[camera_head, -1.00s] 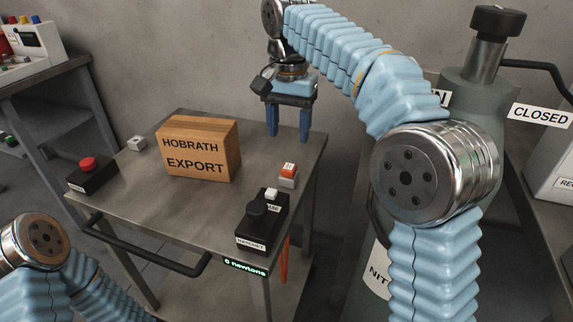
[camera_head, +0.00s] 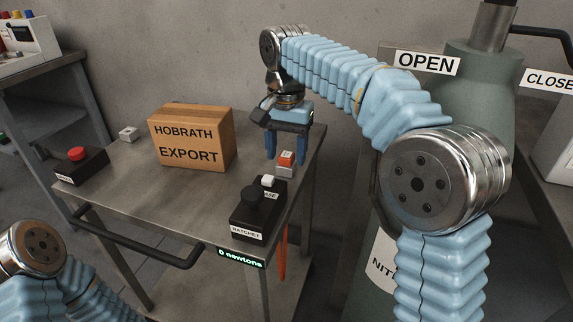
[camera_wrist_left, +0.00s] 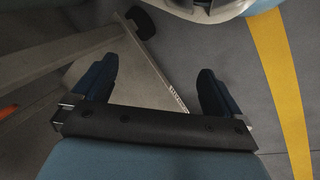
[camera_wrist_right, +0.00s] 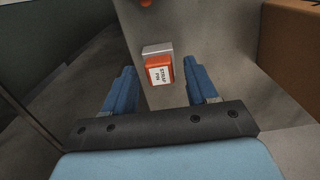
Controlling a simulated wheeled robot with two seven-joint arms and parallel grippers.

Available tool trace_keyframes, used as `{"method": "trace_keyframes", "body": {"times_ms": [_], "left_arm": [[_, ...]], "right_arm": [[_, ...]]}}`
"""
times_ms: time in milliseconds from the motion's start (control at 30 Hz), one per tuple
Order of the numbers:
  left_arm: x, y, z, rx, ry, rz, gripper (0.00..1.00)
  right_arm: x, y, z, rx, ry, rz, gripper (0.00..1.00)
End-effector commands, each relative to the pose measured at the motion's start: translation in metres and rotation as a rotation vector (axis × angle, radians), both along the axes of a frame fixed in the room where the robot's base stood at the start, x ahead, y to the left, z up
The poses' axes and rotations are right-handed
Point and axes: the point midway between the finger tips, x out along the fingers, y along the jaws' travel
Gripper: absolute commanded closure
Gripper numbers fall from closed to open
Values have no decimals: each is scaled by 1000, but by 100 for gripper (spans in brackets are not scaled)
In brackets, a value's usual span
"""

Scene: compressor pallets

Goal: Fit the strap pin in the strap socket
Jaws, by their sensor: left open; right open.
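The strap pin (camera_head: 286,159) is a small orange block on a pale grey base, standing near the table's right edge. In the right wrist view the strap pin (camera_wrist_right: 160,72) shows its label between the fingertips. My right gripper (camera_head: 285,152) is open, pointing down just behind the pin, with its fingers apart; contact is not clear. It also shows in the right wrist view (camera_wrist_right: 161,82). My left gripper (camera_wrist_left: 157,72) is open and empty above the floor, outside the head view. A small pale block (camera_head: 128,134) at the table's back left may be the strap socket; I cannot read a label.
A cardboard box (camera_head: 190,140) stands mid-table. A black ratchet control (camera_head: 250,212) sits in front of the pin, and a red-button box (camera_head: 80,165) at the left. A newtons display (camera_head: 241,257) is on the front edge. A grey-green cylinder (camera_head: 470,100) stands right.

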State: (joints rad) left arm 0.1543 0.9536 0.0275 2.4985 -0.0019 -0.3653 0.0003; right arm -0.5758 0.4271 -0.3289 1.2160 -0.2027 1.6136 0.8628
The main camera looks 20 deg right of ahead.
Motion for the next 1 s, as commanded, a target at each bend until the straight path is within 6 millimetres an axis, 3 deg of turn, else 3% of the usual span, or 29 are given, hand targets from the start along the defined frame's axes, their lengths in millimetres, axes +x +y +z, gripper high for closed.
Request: {"method": "trace_keyframes", "body": {"times_ms": [1000], "left_arm": [[0, 0, 4, 0, -1, 0, 0]], "right_arm": [[0, 0, -2, -1, -1, 0, 43]]}}
